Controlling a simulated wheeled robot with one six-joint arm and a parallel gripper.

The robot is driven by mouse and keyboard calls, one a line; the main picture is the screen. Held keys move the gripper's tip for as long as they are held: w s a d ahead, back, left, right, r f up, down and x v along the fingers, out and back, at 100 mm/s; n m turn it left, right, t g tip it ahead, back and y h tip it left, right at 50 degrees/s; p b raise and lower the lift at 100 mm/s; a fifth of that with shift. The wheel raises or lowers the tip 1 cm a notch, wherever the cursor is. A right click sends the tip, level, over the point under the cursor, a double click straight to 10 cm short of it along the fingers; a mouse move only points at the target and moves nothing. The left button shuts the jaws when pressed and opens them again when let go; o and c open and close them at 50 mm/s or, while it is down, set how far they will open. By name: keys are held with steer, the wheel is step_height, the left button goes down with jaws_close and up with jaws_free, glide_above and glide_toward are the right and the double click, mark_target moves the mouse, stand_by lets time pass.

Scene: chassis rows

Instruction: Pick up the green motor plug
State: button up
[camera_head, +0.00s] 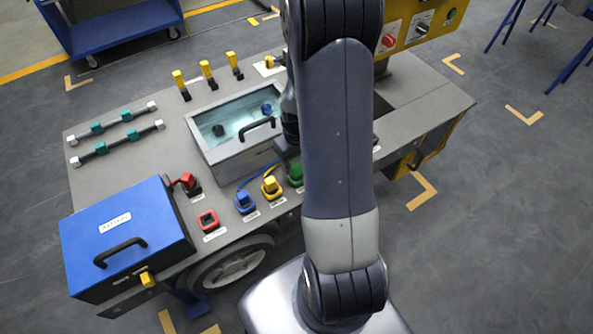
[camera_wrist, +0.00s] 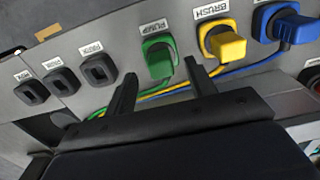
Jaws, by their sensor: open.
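The green plug (camera_wrist: 160,64) sits in a green-framed socket on the grey panel, with a green cable below it. In the wrist view it lies between and just beyond my gripper's fingertips (camera_wrist: 161,76). The two black fingers are spread apart, one to each side, and I see no clear contact. The right finger is close to the plug's right side. In the head view the green plug (camera_head: 295,173) shows at the left edge of my arm, which partly hides it. My gripper is mostly hidden there.
A yellow plug (camera_wrist: 226,47) and a blue plug (camera_wrist: 292,28) sit in sockets right of the green one. Several empty black sockets (camera_wrist: 97,70) lie to its left. Cables run beneath the plugs. A clear-lidded bin (camera_head: 237,122) and a blue box (camera_head: 125,235) stand on the chassis.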

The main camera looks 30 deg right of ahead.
mark_target(296, 166)
steer(key=shift+w+f, duration=0.1)
steer(key=shift+f, duration=1.45)
steer(key=shift+c, duration=0.4)
steer(key=c, duration=1)
